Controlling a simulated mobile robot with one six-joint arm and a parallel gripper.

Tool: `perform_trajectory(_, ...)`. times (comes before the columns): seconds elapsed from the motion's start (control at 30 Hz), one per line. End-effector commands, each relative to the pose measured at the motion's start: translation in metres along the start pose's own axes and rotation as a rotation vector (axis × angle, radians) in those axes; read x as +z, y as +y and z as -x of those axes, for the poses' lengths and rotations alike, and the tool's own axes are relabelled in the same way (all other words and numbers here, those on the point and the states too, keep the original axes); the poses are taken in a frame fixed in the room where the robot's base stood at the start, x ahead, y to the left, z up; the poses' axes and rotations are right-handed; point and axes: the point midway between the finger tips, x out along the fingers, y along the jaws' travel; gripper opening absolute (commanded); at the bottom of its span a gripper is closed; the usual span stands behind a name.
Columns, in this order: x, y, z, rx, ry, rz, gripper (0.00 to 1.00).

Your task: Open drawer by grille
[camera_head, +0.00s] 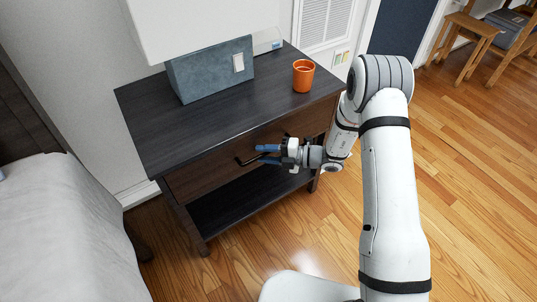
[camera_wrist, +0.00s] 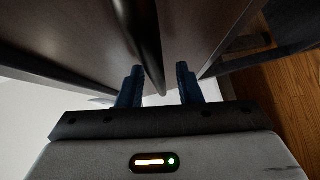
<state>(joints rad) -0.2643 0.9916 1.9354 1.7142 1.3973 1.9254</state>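The dark wood nightstand (camera_head: 170,125) stands at the wall below the white grille (camera_head: 326,20). Its drawer (camera_head: 205,175) is under the top, and its front looks about flush with the frame. A dark bar handle (camera_head: 246,161) runs across the drawer front; it also shows in the wrist view (camera_wrist: 147,45). My gripper (camera_head: 263,154) is at the handle with its blue fingers apart. In the wrist view, my gripper (camera_wrist: 158,88) has one finger on each side of the bar, with gaps visible. The handle's middle is partly hidden by the fingers in the head view.
An orange mug (camera_head: 303,78), a lamp with a blue-grey base (camera_head: 210,70) and a small pale box (camera_head: 268,41) stand on the nightstand. An open shelf (camera_head: 235,205) lies under the drawer.

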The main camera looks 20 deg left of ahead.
Motion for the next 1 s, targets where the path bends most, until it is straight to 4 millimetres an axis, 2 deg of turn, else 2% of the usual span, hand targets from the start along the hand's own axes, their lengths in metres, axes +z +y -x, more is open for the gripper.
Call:
perform_trajectory(0.07,0.000,0.000,0.000,0.000,0.000,0.000,0.25)
perform_trajectory(0.37,0.000,0.000,0.000,0.000,0.001,0.000,0.01)
perform_trajectory(0.73,-0.001,-0.001,0.000,-0.001,0.001,0.000,0.00)
perform_trajectory(0.77,0.000,-0.003,0.014,-0.001,-0.004,-0.002,0.00)
perform_trajectory(0.87,-0.001,-0.001,0.005,-0.002,-0.001,0.000,0.00)
perform_trajectory(1.0,-0.006,-0.001,0.008,-0.002,-0.002,-0.001,0.00)
